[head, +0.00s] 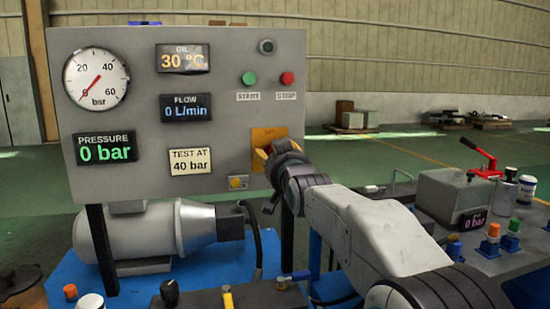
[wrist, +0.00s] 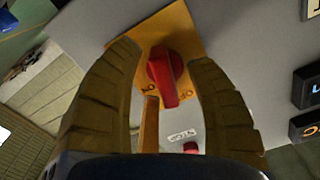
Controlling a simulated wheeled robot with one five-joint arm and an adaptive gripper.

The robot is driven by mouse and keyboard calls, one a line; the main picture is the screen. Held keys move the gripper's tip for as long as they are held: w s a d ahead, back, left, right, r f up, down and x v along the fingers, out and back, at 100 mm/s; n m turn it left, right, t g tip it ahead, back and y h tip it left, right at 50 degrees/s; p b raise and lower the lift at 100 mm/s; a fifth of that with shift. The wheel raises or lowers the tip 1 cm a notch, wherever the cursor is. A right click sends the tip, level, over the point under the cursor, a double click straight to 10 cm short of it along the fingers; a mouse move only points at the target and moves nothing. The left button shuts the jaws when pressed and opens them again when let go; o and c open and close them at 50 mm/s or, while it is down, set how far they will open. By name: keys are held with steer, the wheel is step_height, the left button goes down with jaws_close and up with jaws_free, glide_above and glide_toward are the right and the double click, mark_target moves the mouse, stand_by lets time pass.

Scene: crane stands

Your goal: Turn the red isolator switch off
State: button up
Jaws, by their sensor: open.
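The red isolator switch (wrist: 163,76) is a red knob with a raised bar on a yellow plate (wrist: 179,30). In the wrist view the bar's lower end lies between two dark labels that look like ON and OFF. My gripper (wrist: 162,54) is open, with one finger on each side of the knob; gaps show between knob and fingers, and it holds nothing. In the head view the yellow plate (head: 268,133) is at the panel's lower right, and my gripper (head: 272,154) is in front of it, hiding the knob.
The grey panel (head: 225,60) carries a 0 bar pressure display (head: 104,148), a green START button (head: 249,78) and a red STOP button (head: 287,78) above the switch. A grey motor (head: 150,233) stands below.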

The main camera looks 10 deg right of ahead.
steer(key=shift+w, duration=0.2)
steer(key=shift+c, duration=0.3)
jaws_close()
